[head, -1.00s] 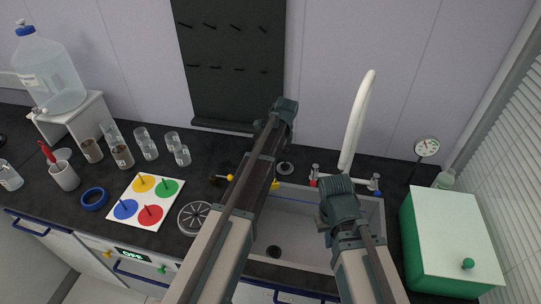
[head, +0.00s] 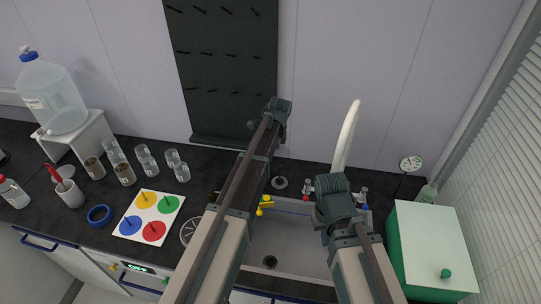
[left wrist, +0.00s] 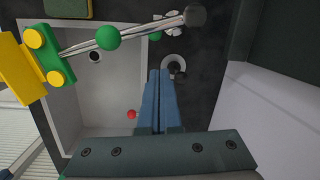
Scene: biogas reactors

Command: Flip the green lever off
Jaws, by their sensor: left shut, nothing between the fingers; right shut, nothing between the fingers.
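A small green lever (head: 165,280) sits at the low front of the counter, right of a small display (head: 138,268) with green letters that seem to read OFF. A yellow lever (head: 113,266) sits left of the display. The lever's exact tilt is too small to tell. My left gripper is hidden behind its arm in the head view; in the left wrist view its blue fingers (left wrist: 160,98) are shut and empty over the sink edge. My right gripper (head: 326,236), partly hidden by its wrist, is shut over the sink. Both are well right of the green lever.
The sink (head: 290,245) lies under my arms, with a white tap (head: 346,135) behind it. A green box (head: 430,245) with a pale top stands right. A white board (head: 147,213) with coloured discs lies left. A wheel-like disc (head: 188,232) is partly covered by my left arm.

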